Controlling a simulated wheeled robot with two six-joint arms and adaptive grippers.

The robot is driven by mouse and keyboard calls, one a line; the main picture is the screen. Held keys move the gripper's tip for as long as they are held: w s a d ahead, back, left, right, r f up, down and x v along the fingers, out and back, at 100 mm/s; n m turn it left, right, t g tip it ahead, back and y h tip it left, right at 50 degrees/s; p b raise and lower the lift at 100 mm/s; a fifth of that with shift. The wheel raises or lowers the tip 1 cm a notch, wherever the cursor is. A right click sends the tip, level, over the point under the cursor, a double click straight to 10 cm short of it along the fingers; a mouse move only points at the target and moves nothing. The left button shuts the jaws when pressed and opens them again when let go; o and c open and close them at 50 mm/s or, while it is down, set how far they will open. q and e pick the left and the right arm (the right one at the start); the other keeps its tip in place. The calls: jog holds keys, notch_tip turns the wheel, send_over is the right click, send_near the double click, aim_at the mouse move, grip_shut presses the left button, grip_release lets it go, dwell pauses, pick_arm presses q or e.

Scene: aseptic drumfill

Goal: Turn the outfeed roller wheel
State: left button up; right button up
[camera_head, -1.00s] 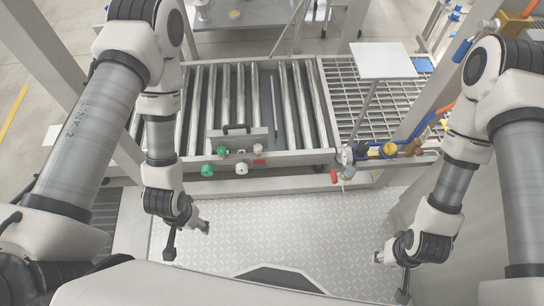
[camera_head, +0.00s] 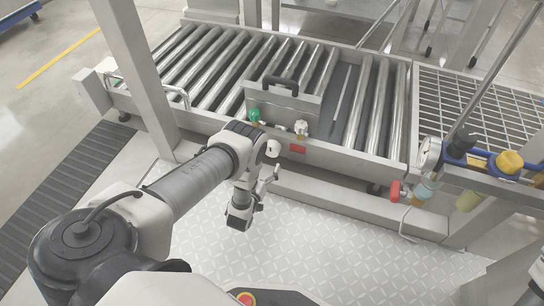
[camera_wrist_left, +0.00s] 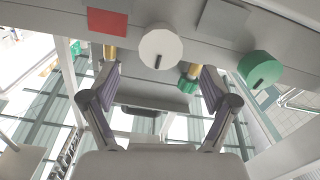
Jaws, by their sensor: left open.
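Small round wheels sit on the front of the roller conveyor; which one is the outfeed roller wheel I cannot tell. In the head view, a green wheel (camera_head: 254,114) and a white wheel (camera_head: 301,128) show; my left arm may hide others. My left gripper (camera_head: 274,171) is below and in front of them, apart from the conveyor. In the left wrist view, the open, empty left gripper (camera_wrist_left: 160,76) has a white wheel (camera_wrist_left: 160,46) ahead between its fingers. A green wheel (camera_wrist_left: 263,69) is to the right, and a smaller green part (camera_wrist_left: 187,82) shows beside the right finger. My right gripper is out of view.
A grey box-like plate with a black handle (camera_head: 280,85) stands at the conveyor (camera_head: 345,170). A red label (camera_head: 297,149) is on its front rail. A gauge (camera_head: 429,153) and red-handled valve (camera_head: 396,191) are at the right. The patterned floor plate (camera_head: 330,245) is clear.

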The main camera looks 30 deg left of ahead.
aim_at(270, 153)
pick_arm(q)
jog(key=shift+w+a+f, duration=0.15)
jog(key=shift+w+f, duration=0.05)
jog(key=shift+w, duration=0.1)
jog(key=b+x, duration=0.3)
jog(key=x, duration=0.3)
jog(key=shift+w+a+r+b, duration=0.15)
jog(key=shift+w+a+b, duration=0.05)
jog(key=shift+w+b, duration=0.2)
jog(key=shift+w+r, duration=0.15)
jog(key=shift+w, duration=0.1)
jog(key=c, duration=1.1)
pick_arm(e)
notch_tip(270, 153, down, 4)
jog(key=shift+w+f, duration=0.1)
